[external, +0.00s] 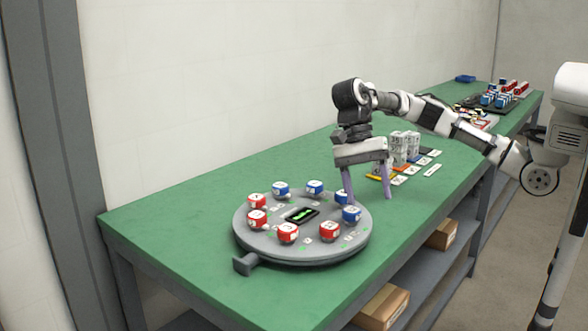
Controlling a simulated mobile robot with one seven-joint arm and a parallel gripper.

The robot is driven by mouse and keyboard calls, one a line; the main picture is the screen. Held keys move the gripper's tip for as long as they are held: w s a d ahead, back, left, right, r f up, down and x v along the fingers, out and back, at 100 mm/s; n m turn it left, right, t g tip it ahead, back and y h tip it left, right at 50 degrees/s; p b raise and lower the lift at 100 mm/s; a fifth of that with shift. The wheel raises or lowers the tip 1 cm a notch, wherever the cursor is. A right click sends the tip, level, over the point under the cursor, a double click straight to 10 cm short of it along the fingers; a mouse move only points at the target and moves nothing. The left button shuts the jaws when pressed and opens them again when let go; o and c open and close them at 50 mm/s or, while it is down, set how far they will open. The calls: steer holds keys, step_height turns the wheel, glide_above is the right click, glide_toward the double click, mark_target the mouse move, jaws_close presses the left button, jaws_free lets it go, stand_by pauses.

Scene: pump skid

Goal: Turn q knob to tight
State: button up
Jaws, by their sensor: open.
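A round grey panel (262,240) lies on the green bench. A ring of red knobs (288,232) and blue knobs (315,187) stands on it, around a small dark display (302,214) with a green trace. The knob labels are too small to read, so I cannot tell which is the q knob. My gripper (368,198) points down at the panel's right edge, its two purple fingers apart with nothing between them. The left finger is close to the blue knobs at the right (351,214). I cannot tell whether it touches one.
Grey and white blocks (405,146) and coloured cards (398,180) lie behind my gripper. Farther back are a dark tray (487,108) of blue and red items and a blue bin (465,79). Cardboard boxes (382,306) sit on the lower shelf. The bench's left end is clear.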

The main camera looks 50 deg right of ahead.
steer(key=w+d+r+m+t+h, duration=0.1)
steer(key=w+d+r+t, duration=0.1)
steer(key=w+d, duration=0.5)
steer(key=w+d+r+t+h, duration=0.1)
steer(key=w+d+r+t, duration=0.2)
steer(key=w+d, duration=0.35)
glide_toward(343, 199)
steer(key=f, duration=0.2)
steer(key=w+d+f, duration=0.1)
steer(key=f, duration=0.5)
steer(key=shift+w+d, duration=0.2)
steer(key=shift+d, duration=0.15)
steer(key=shift+c, duration=0.3)
steer(key=c, duration=0.9)
